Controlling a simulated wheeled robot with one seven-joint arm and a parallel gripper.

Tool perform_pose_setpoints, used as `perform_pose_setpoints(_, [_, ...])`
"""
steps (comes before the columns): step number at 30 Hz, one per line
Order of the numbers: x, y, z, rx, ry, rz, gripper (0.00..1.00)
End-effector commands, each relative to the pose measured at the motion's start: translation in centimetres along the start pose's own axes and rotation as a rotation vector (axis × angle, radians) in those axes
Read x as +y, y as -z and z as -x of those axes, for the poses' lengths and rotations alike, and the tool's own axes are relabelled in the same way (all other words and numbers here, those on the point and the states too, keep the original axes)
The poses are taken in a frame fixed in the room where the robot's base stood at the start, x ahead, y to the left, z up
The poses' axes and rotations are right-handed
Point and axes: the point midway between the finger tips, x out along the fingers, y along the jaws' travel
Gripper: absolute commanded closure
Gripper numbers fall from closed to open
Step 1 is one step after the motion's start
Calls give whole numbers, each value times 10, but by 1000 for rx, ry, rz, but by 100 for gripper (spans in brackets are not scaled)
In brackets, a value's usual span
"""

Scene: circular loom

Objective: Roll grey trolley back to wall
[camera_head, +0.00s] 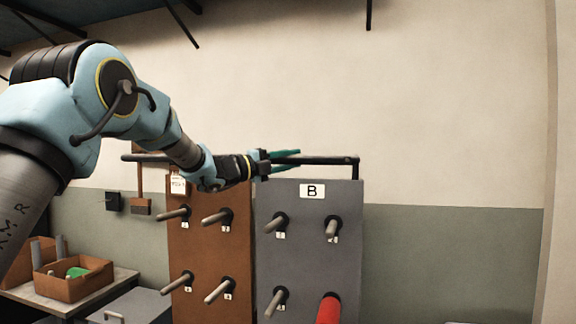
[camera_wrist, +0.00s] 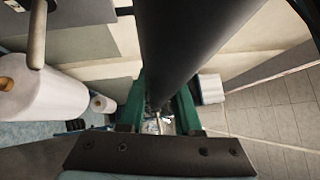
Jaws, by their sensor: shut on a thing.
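The grey trolley (camera_head: 330,225) is an upright grey panel marked B, with several pegs. A red roll (camera_head: 328,309) sits on its lower right peg. A black handle bar (camera_head: 335,160) runs along its top. My gripper (camera_head: 286,160) has its green fingers shut on this bar, towards its left part. In the wrist view the dark bar (camera_wrist: 190,40) passes between the green fingers (camera_wrist: 160,110), one on each side. The trolley's lower part and wheels are out of the head view.
A brown panel (camera_head: 208,255) with pegs and a tag stands close on the left. A plain wall (camera_head: 450,150) is behind. A table with cardboard boxes (camera_head: 75,285) is at lower left. The wrist view shows white rolls (camera_wrist: 35,90) at left and tiled floor (camera_wrist: 275,115) at right.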

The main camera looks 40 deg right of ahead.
Motion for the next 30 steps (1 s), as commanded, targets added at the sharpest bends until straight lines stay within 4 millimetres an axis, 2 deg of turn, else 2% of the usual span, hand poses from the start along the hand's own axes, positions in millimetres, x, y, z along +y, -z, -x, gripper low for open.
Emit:
perform_pose_setpoints(1, [7,-3,-2,-3,-6,1,100])
perform_pose_setpoints(11, [7,-4,-3,-2,-10,5,100])
perform_pose_setpoints(12, [7,-4,-3,-2,-10,5,67])
perform_pose_setpoints(19, [5,-4,-3,-2,-6,3,41])
perform_pose_setpoints(20, [4,-4,-3,-2,-5,3,38])
perform_pose_setpoints(30, [3,-4,2,-2,-1,0,38])
